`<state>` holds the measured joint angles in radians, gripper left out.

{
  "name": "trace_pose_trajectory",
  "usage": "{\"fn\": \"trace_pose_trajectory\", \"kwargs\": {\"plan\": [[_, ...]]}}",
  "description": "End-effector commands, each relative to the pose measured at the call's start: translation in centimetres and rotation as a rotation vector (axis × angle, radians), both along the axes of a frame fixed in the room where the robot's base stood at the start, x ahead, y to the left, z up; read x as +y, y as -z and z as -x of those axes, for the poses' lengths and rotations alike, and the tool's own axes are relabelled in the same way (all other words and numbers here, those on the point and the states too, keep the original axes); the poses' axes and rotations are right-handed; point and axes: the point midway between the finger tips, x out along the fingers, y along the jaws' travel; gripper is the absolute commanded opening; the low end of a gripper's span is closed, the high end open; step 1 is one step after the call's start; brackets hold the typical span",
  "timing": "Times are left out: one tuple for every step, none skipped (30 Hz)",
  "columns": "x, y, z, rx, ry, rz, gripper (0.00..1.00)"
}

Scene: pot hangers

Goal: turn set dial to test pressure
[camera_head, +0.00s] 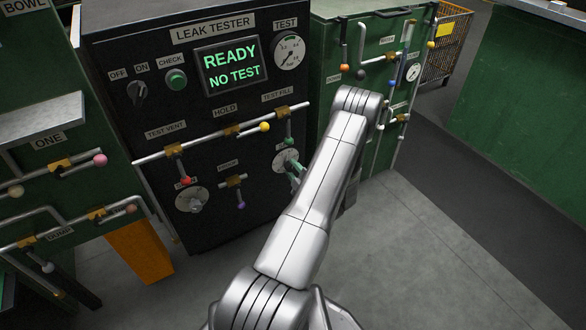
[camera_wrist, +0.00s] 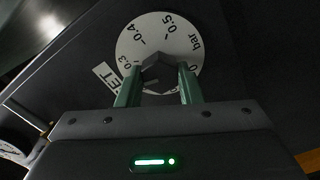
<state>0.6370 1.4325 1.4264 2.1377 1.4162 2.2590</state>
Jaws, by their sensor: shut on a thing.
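The set dial (camera_head: 283,158) is a round white plate low on the black leak tester, partly hidden by my gripper (camera_head: 298,174). In the wrist view the plate (camera_wrist: 142,38) shows 0.3, 0.4, 0.5, 0 and "bar". A dark knob (camera_wrist: 158,69) stands at its middle. The green fingers of my gripper (camera_wrist: 159,80) are shut on the knob, one on each side. The label beside the plate is partly hidden and reads "ET". I cannot tell where the knob points. The test gauge (camera_head: 289,51) is at the upper right of the panel.
The display (camera_head: 231,65) reads "READY NO TEST". A pipe with yellow (camera_head: 265,126) and red (camera_head: 187,181) lever ends crosses the panel. A purple-ended lever (camera_head: 241,205) and another round dial (camera_head: 192,199) are left of the set dial. The floor at right is clear.

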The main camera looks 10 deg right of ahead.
Motion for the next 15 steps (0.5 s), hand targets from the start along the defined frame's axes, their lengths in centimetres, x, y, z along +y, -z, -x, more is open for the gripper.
{"fn": "trace_pose_trajectory", "kwargs": {"plan": [[-0.04,0.04,0.0,0.019,0.001,-0.051,0.06],[-0.04,0.04,0.0,0.031,0.001,-0.084,0.06],[-0.04,0.04,0.0,0.046,0.001,-0.126,0.06],[-0.04,0.04,0.0,0.057,0.001,-0.157,0.06],[-0.04,0.04,0.0,0.068,0.001,-0.186,0.06],[-0.04,0.04,0.0,0.081,0.001,-0.221,0.06],[-0.04,0.04,0.0,0.089,0.001,-0.242,0.06],[-0.04,0.04,0.0,0.095,0.001,-0.261,0.06],[-0.04,0.04,0.01,0.102,0.001,-0.28,0.06],[-0.04,0.04,0.01,0.105,0.001,-0.288,0.06],[-0.04,0.04,0.01,0.108,0.001,-0.295,0.06],[-0.04,0.05,0.01,0.109,0.001,-0.299,0.06],[-0.04,0.05,0.01,0.109,0.001,-0.3,0.06],[-0.04,0.05,0.01,0.109,0.001,-0.3,0.06],[-0.05,0.05,0.0,0.109,0.001,-0.299,0.06]]}}
